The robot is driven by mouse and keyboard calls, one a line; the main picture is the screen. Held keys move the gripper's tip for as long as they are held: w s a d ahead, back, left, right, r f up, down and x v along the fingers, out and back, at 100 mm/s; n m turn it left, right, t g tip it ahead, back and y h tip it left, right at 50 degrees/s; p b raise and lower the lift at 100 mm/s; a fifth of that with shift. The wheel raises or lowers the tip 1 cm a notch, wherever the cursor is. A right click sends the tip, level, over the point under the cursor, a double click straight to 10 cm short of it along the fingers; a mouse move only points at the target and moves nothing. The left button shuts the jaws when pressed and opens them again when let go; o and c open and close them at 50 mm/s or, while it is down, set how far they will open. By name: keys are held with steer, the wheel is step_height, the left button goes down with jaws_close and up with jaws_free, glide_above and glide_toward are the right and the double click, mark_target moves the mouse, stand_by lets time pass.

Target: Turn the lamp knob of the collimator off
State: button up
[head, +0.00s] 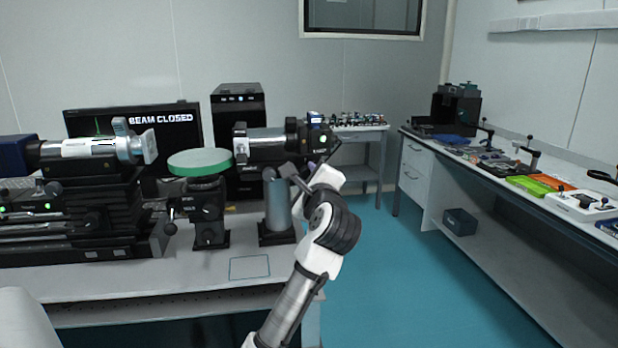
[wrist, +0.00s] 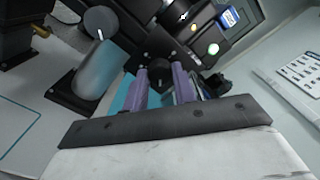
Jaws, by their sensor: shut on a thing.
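The collimator (head: 275,144) is a grey and black barrel on a post at the right end of the left table. Its black lamp housing also shows in the wrist view (wrist: 203,35), upper right, with a bright round light on it. My gripper (head: 312,165) is at the underside of that housing. In the wrist view, the purple fingers of my gripper (wrist: 162,78) are shut on a small dark knob (wrist: 159,69), the lamp knob. The knob is partly hidden between the fingers, and its turn position cannot be read.
The collimator's grey post (head: 278,205) stands close to the left of my gripper. A green-topped stage (head: 200,162) is further left. A monitor (head: 135,135) behind reads "BEAM CLOSED". The blue floor to the right is clear, up to a long bench (head: 520,195).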

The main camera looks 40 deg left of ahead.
steer(key=n+p, duration=0.1)
steer(key=n, duration=2.5)
steer(key=shift+n, duration=0.6)
stand_by(0.3)
steer(key=o, duration=1)
steer(key=b+v, duration=0.2)
steer(key=v, duration=1.2)
